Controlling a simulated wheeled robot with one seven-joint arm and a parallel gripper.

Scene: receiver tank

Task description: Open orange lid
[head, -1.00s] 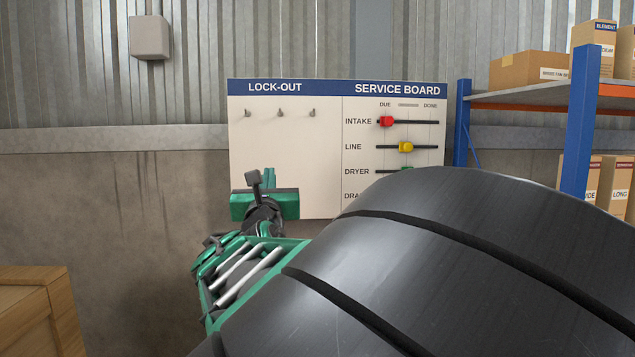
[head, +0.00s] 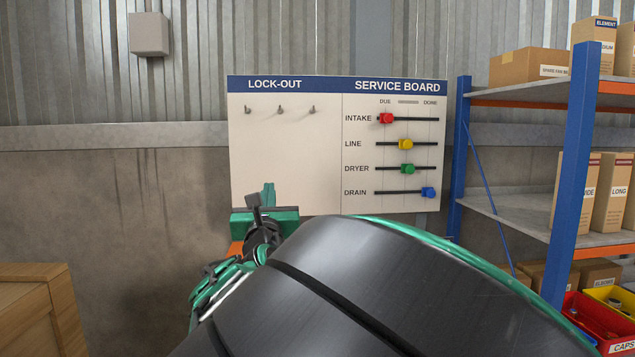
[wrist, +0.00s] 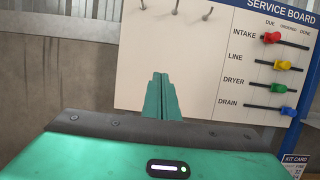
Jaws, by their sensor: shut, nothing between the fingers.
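My gripper (head: 268,196) shows in the head view in front of the lower left of the service board. Its green fingers are closed together with nothing between them, and they also show in the wrist view (wrist: 162,98), pointing at the board. A small orange patch (head: 236,248) shows just below and left of the gripper in the head view. It is mostly hidden by my gripper and arm, and I cannot tell whether it is the orange lid. No orange lid is clear in the wrist view.
The service board (head: 290,150) has empty hooks and red, yellow, green and blue sliders. A blue and orange shelf (head: 580,130) with boxes stands at right, with red and yellow bins (head: 600,318) low down. A wooden crate (head: 35,310) is at lower left.

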